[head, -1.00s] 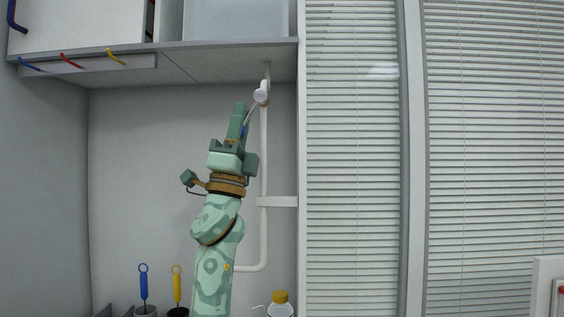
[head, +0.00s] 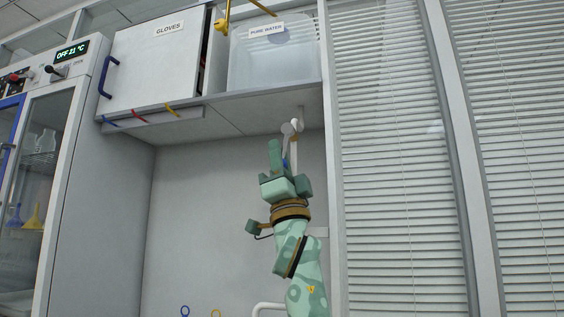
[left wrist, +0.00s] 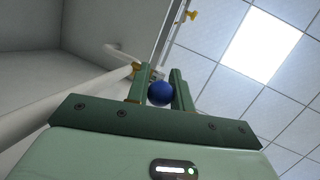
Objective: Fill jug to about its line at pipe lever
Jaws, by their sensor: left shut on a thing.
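My left gripper (head: 275,150) reaches up under the shelf and is shut on the blue knob of the pipe lever. Only a sliver of this blue knob (head: 285,163) shows in the head view. In the left wrist view the round blue knob (left wrist: 160,93) sits between the two green fingers of my left gripper (left wrist: 160,84). The lever's pale arm (head: 288,130) hangs from the top of the white pipe (head: 294,152), just under the shelf. Much of the pipe is hidden behind my arm. The jug and its line show in no current view. My right gripper is not in view.
A translucent tank marked PURE WATER (head: 270,62) stands on the shelf (head: 240,112) above. A GLOVES cabinet (head: 155,65) is beside it. A glass-fronted cabinet (head: 40,150) stands left, window blinds (head: 400,180) right. The wall below the shelf is open.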

